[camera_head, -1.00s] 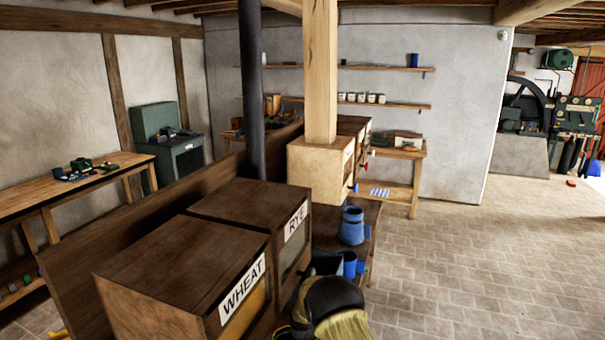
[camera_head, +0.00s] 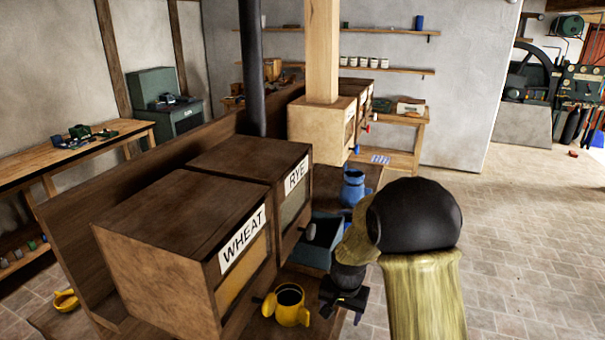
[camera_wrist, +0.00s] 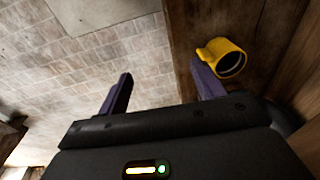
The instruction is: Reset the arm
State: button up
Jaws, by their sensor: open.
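My gripper (camera_wrist: 165,88) is open in the wrist view, with nothing between its two fingers. Stone floor and the edge of a wooden surface lie beyond the fingers. In the head view my arm reaches in from the lower right, and my gripper (camera_head: 345,305) is beside a yellow mug (camera_head: 291,305), apart from it. The yellow mug also shows in the wrist view (camera_wrist: 226,57), near the right fingertip.
Bins marked WHEAT (camera_head: 165,235) and RYE (camera_head: 250,160) stand left of my arm. A blue-grey tray (camera_head: 318,245) and a blue jug (camera_head: 353,188) are behind my gripper. A yellow scoop-like item (camera_head: 65,300) lies lower left. Open paved floor (camera_head: 520,250) is at right.

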jog(key=s+d+r+n+b, duration=0.1)
jog(key=s+d+r+n, duration=0.1)
jog(key=s, duration=0.6)
jog(key=s+d+r+n+t+b, duration=0.1)
jog(key=s+d+r+n+b, duration=0.1)
jog(key=s, duration=0.7)
jog(key=shift+s+d+r, duration=0.25)
jog(key=shift+d+r, duration=0.2)
jog(key=shift+d, duration=0.5)
